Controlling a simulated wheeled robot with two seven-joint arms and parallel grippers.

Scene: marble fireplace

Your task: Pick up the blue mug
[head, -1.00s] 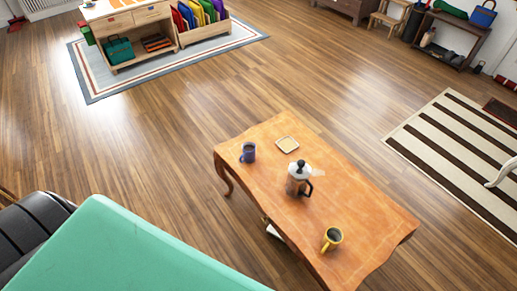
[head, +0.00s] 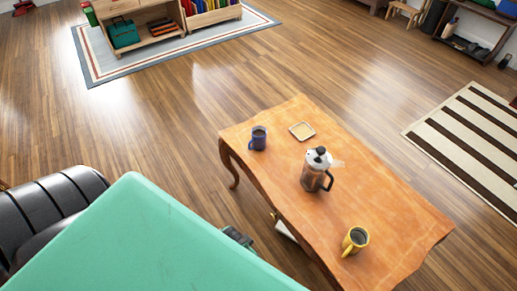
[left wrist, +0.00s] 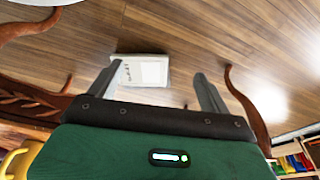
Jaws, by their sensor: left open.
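The blue mug (head: 258,138) stands upright near the far left end of the wooden coffee table (head: 340,165) in the head view. It holds something dark, and its handle points left. My left gripper (left wrist: 157,70) is open and empty in the left wrist view, its two fingers apart. In the head view only a small dark part of my left gripper (head: 238,237) shows, beside the table's near left edge and well short of the blue mug. The blue mug is not visible in the left wrist view. My right gripper is in neither view.
A French press (head: 315,172), a yellow mug (head: 355,240) and a small square tray (head: 301,131) are on the table. A white flat object (left wrist: 142,70) lies low by the table legs. Bare wood floor surrounds the table; a striped rug (head: 470,140) lies right.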

